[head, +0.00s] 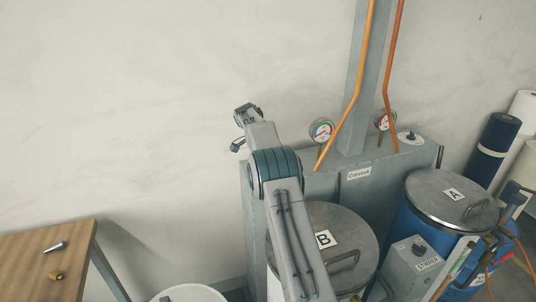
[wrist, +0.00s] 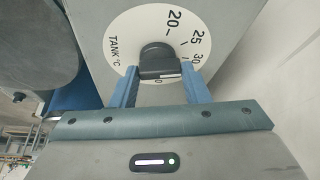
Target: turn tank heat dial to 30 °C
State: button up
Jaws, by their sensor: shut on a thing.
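The tank heat dial is a round white plate (wrist: 126,24) marked "TANK °C", with 20, 25 and 30 visible along its upper right; it fills the top middle of the wrist view. Its black knob (wrist: 156,55) stands at the centre. My gripper (wrist: 160,80) is shut on the knob, one blue finger on each side. A small pale mark shows on the knob's near edge; I cannot tell which value it points to. The lower scale is hidden by my gripper. In the head view my arm reaches to the grey cabinet's left end, and the tank dial is not visible.
The grey cabinet (head: 318,184) carries two gauges (head: 321,130) and another black knob (head: 410,137) on top. Orange pipes rise beside its column. Lidded drums B (head: 345,219) and A (head: 427,187) stand in front. A wooden table (head: 32,257) is at left.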

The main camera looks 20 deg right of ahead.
jog(key=shift+w+r+m+g+p, duration=0.15)
jog(key=shift+m+g+p, duration=0.25)
jog(key=shift+m+p, duration=0.8)
jog(key=o, duration=1)
jog(key=v, duration=0.7)
jog(key=shift+a, duration=0.15)
jog(key=shift+r, duration=0.15)
